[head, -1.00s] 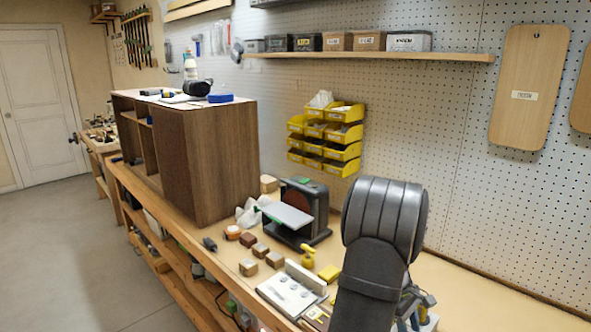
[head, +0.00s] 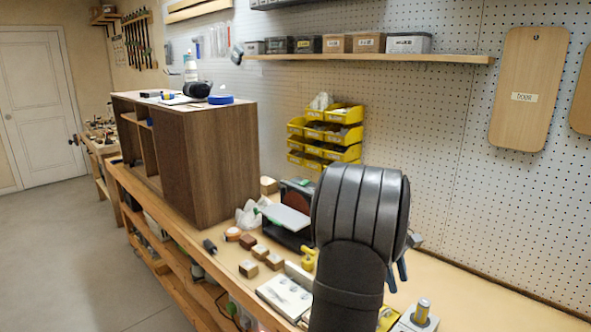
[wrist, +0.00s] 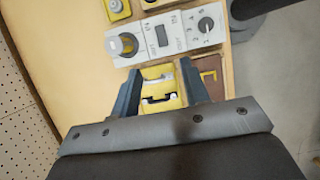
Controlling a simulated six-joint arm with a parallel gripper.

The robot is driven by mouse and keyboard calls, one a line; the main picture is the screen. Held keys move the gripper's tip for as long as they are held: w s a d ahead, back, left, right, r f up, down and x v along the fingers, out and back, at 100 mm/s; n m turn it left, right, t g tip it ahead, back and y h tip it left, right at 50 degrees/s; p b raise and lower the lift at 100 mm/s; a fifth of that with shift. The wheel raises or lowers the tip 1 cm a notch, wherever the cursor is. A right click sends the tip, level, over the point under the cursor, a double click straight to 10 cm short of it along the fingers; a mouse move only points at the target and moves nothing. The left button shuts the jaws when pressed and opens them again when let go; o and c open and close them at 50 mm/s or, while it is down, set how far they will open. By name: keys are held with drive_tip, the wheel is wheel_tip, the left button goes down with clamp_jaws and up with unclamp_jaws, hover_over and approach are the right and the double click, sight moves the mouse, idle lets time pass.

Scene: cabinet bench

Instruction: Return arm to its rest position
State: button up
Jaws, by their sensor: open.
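My gripper (wrist: 158,88) is open, with its two dark blue-grey fingers apart in the wrist view. A yellow and grey object (wrist: 162,98) shows between and beyond the fingers; I see no hold on it. In the head view, my dark rounded arm covers the middle right of the bench. Blue fingertips of my gripper (head: 398,275) show just to its right, above the bench top; the rest of the gripper is hidden behind the arm.
A grey panel with knobs (wrist: 165,36) lies beyond the fingers, and a brown item (wrist: 208,70) beside them. On the bench stand a brown cabinet (head: 215,165), a sander (head: 287,228), several wooden blocks (head: 250,268) and a white plate (head: 284,297). Yellow bins (head: 342,135) hang behind.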

drive_tip(key=x, duration=1.5)
drive_tip(key=shift+s+d+f, duration=0.15)
drive_tip(key=shift+f, duration=0.2)
drive_tip(key=shift+s+d+f, duration=0.1)
drive_tip(key=shift+d, duration=0.05)
drive_tip(key=shift+s+t+y, duration=0.15)
drive_tip(key=shift+t+y, duration=0.25)
drive_tip(key=shift+y, duration=0.1)
drive_tip(key=shift+s+d+f+t+y, duration=0.1)
drive_tip(key=shift+d+t+y, duration=0.1)
drive_tip(key=shift+t+y, duration=0.35)
drive_tip(key=shift+s+d+t+y, duration=0.1)
drive_tip(key=shift+d+t+y, duration=0.05)
drive_tip(key=shift+t+y, duration=0.35)
wheel_tip(320, 180, up, 16)
drive_tip(key=t+y, duration=0.1)
drive_tip(key=shift+s+d, duration=0.15)
drive_tip(key=shift+s, duration=0.15)
